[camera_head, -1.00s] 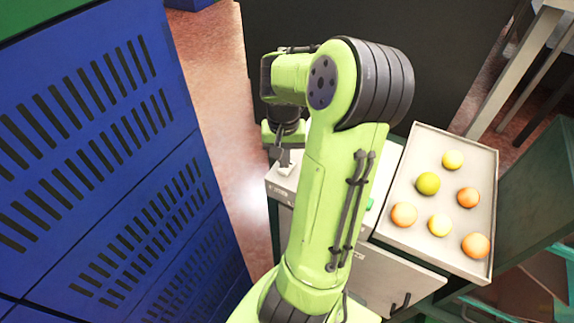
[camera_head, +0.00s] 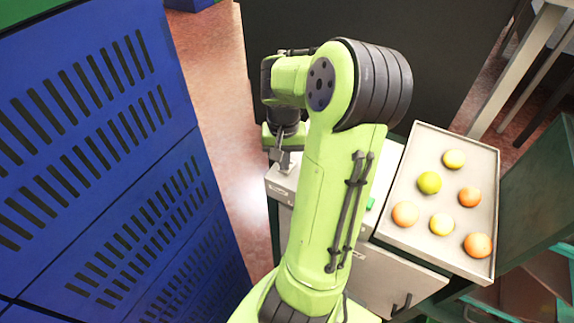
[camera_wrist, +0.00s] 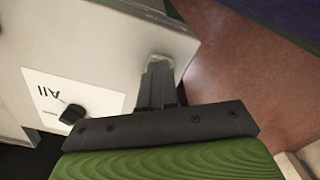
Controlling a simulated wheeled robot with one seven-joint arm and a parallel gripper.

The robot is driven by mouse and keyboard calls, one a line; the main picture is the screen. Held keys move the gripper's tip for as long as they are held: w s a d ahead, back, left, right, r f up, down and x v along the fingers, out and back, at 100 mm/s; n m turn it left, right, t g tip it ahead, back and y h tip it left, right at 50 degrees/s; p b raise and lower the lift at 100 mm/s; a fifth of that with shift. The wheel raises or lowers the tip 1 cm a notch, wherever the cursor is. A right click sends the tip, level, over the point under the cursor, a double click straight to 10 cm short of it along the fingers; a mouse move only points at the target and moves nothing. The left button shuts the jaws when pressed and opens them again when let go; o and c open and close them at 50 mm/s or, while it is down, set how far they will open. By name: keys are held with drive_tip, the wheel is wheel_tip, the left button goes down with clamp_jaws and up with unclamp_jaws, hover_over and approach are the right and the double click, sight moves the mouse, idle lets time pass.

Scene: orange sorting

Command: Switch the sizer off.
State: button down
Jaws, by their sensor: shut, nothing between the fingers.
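The sizer (camera_head: 390,278) is a pale grey cabinet, partly hidden behind my arm in the head view. In the wrist view its pale panel (camera_wrist: 110,45) carries a white label reading "All" with a black knob (camera_wrist: 72,114) on it. My gripper (camera_wrist: 159,68) is shut and empty. Its fingertips are at the panel's edge, over a small beige patch, away from the knob; I cannot tell whether they touch it. In the head view my gripper (camera_head: 281,160) is at the cabinet's far left corner. The switch's state cannot be made out.
A tray (camera_head: 397,232) with several orange and yellow fruits sits on the cabinet's right. A small green part (camera_head: 370,203) shows beside my arm. Blue slatted crates (camera_head: 100,170) stand at left, with open floor (camera_head: 215,90) between. A dark panel (camera_head: 440,60) stands behind.

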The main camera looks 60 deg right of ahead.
drive_tip(key=shift+f, duration=0.35)
wheel_tip(320, 180, up, 7)
drive_tip(key=p, duration=0.6)
drive_tip(key=shift+r, duration=0.1)
idle(0.5)
